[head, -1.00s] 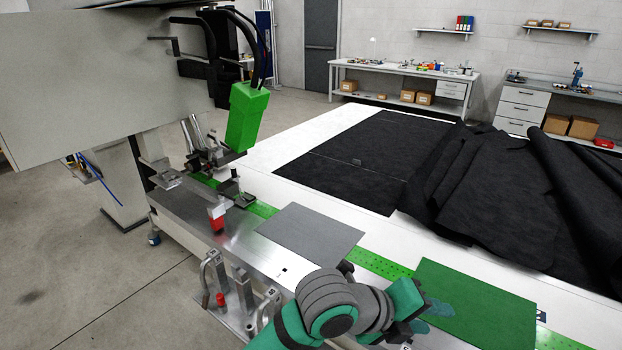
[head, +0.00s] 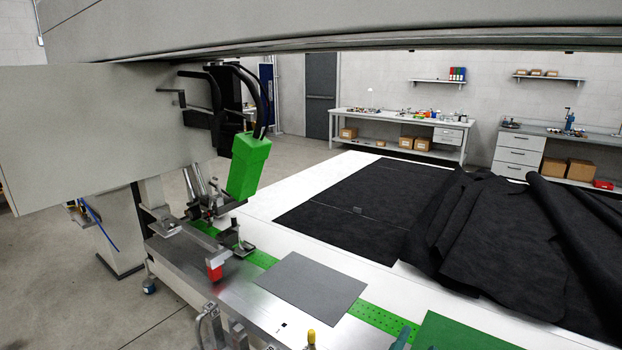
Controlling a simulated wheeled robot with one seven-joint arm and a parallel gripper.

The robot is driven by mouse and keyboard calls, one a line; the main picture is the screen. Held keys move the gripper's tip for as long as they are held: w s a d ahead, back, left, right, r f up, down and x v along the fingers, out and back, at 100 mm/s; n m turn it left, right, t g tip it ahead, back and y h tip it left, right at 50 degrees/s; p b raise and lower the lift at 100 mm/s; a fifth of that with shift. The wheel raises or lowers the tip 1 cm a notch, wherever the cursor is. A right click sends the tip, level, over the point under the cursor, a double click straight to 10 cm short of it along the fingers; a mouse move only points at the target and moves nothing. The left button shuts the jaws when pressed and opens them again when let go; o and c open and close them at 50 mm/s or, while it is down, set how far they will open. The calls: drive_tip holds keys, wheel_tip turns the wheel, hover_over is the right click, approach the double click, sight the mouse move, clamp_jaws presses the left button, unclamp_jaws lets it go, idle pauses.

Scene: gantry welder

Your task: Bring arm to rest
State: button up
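My gripper is not in view in the head view. Only a small dark green and teal piece shows at the bottom edge, and I cannot tell what part it is. The gantry welder's bright green head (head: 248,166) hangs at the left over the metal bed (head: 190,258). A grey sheet (head: 312,285) lies flat on the bed and the green perforated strip (head: 378,318). A green sheet (head: 460,334) lies at the bottom right, cut off by the frame.
A large black fabric (head: 350,205) covers the white table (head: 310,178), bunched and rolled at the right. The gantry beam (head: 320,28) spans the top. Metal clamps (head: 208,326) stand at the bed's front edge. A workbench (head: 400,120) stands at the back wall.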

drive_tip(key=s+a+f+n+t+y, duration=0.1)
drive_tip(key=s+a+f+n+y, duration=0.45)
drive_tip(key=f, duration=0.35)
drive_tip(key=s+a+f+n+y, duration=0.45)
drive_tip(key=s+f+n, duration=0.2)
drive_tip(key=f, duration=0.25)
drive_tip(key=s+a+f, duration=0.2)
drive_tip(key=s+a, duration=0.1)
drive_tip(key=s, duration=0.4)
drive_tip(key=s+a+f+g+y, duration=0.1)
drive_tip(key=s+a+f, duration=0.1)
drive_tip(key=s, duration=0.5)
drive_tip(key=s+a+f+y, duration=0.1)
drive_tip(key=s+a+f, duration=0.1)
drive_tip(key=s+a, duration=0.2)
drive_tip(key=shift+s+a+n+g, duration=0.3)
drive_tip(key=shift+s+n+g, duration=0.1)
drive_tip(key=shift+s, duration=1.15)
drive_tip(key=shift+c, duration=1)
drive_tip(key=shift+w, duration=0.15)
